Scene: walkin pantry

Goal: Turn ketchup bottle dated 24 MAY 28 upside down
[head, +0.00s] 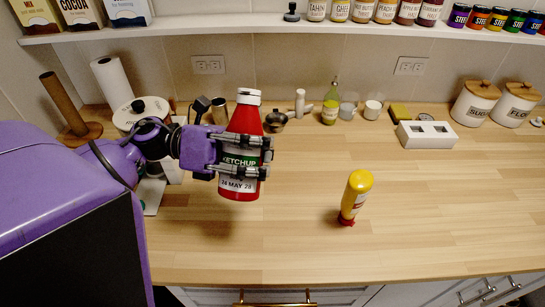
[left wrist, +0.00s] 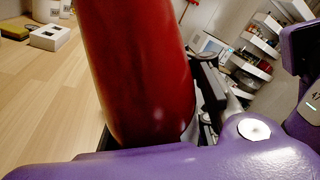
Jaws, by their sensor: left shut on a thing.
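The red ketchup bottle (head: 240,182) is in my left gripper (head: 262,156), in the middle left of the head view. It is nearly upright, white cap (head: 248,96) at the top. Its label reads KETCHUP, with a date that looks like 24 MAY 28 below. The gripper's fingers are shut around the bottle's middle and cover part of the label. I cannot tell for sure whether its base touches the counter. In the left wrist view the bottle's red body (left wrist: 140,70) fills the middle. My right gripper is not in view.
A yellow bottle (head: 356,187) stands on its red cap on the wooden counter (head: 300,235), right of the ketchup. Along the back are a green bottle (head: 331,103), a white box (head: 427,135) and canisters (head: 475,104). A shelf (head: 220,28) of jars hangs above. The counter's front middle is clear.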

